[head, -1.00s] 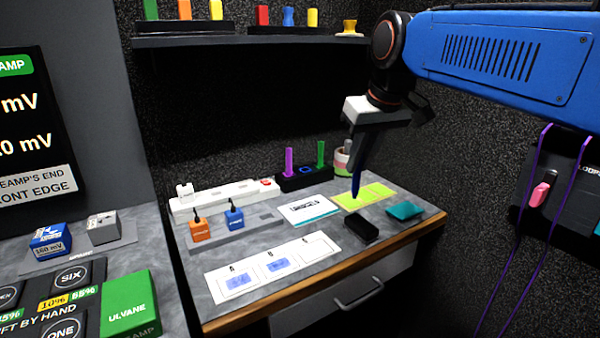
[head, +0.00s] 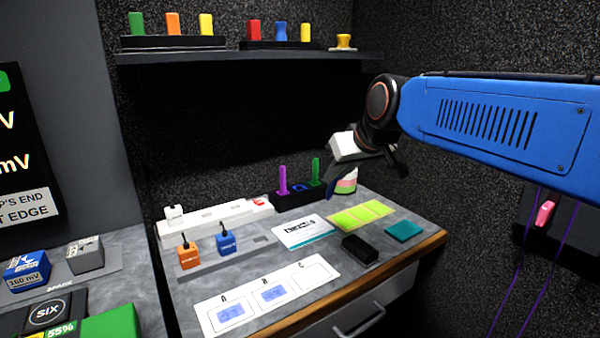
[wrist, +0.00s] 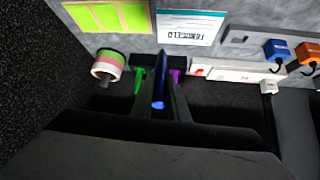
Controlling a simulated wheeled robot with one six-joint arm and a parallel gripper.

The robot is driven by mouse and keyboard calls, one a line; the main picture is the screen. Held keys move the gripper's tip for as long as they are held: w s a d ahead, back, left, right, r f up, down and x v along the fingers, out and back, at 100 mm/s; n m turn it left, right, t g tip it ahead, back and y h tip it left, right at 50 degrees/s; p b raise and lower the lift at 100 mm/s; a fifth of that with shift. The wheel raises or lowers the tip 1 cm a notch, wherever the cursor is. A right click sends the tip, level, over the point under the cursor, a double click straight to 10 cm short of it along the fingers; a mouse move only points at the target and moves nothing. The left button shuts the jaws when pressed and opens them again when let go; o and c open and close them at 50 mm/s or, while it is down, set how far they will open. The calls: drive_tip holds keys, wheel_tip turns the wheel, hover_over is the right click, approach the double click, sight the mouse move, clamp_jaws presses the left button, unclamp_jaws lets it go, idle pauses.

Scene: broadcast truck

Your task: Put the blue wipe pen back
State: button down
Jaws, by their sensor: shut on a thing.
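The blue wipe pen (wrist: 159,92) is between the fingers of my gripper (wrist: 160,85) in the wrist view. In the head view my gripper (head: 345,172) is above the back of the bench, and the pen (head: 333,183) shows dark blue below it, tilted. A black pen holder (head: 294,197) stands at the back of the bench. It holds a purple pen (head: 282,180) and a green pen (head: 315,170), with a blue-marked square slot (head: 299,187) between them. The held pen is to the right of the holder in the head view and appears apart from it.
A striped tape roll (head: 346,185) stands just right of the holder, close to my gripper. A white power strip (head: 215,217) lies to its left. Yellow-green notes (head: 360,215), a white-and-teal card (head: 304,231) and a black block (head: 359,249) lie in front. A shelf (head: 250,56) hangs above.

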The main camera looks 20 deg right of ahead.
drive_tip(key=w+a, duration=0.3)
drive_tip(key=w, duration=1.3)
drive_tip(key=f, duration=0.2)
drive_tip(key=w+f, duration=0.1)
drive_tip(key=f, duration=0.2)
drive_tip(key=shift+w+f, duration=0.3)
drive_tip(key=shift+w, duration=0.1)
drive_tip(key=shift+w+a+f+g+h, duration=0.15)
drive_tip(key=shift+w+f+g, duration=0.45)
drive_tip(key=shift+w+g, duration=0.3)
drive_tip(key=shift+w+a+f+g+h, duration=0.15)
drive_tip(key=shift+w+f+g, duration=0.45)
drive_tip(key=shift+g, duration=0.4)
drive_tip(key=c, duration=1.7)
unclamp_jaws()
drive_tip(key=v, duration=1.2)
drive_tip(key=shift+w+r, duration=0.1)
drive_tip(key=shift+r, duration=0.05)
